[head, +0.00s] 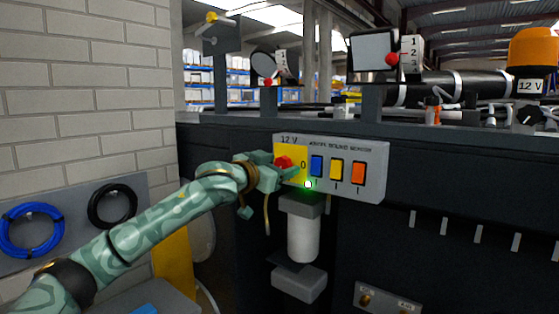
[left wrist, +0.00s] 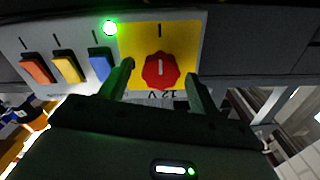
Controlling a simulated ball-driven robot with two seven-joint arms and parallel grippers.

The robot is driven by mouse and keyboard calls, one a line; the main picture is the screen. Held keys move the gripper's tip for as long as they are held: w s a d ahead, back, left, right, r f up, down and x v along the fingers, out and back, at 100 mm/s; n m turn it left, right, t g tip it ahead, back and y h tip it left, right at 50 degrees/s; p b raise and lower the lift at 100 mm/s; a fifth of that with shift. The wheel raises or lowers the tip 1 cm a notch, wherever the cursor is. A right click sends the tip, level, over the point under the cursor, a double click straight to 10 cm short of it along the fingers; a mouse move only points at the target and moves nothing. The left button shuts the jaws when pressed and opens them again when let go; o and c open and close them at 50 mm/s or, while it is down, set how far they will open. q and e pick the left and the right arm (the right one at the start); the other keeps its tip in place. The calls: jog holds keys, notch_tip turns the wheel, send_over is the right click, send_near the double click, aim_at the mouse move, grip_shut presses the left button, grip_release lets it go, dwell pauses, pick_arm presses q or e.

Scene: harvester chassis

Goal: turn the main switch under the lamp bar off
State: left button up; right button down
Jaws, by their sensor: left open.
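The main switch is a red rotary knob (head: 283,162) on a yellow plate (head: 297,150) at the left end of a grey control box. A "0" is printed right of the knob in the head view. In the left wrist view the knob (left wrist: 160,71) has an upright white mark, in line with a black line on the plate (left wrist: 137,41). My left gripper (head: 279,173) is open, with one finger on each side of the knob. I cannot tell whether they touch it. In the left wrist view the gripper (left wrist: 160,78) partly covers the plate. My right gripper is out of view.
A green lamp (head: 308,184) glows at the box's lower edge. Blue (head: 317,166), yellow (head: 336,169) and orange (head: 358,173) rocker switches sit right of the plate. A white cylinder (head: 303,232) hangs below. A brick wall (head: 85,90) stands left.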

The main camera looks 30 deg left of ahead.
pick_arm(q)
jog(key=shift+w, duration=0.25)
jog(key=c, duration=1)
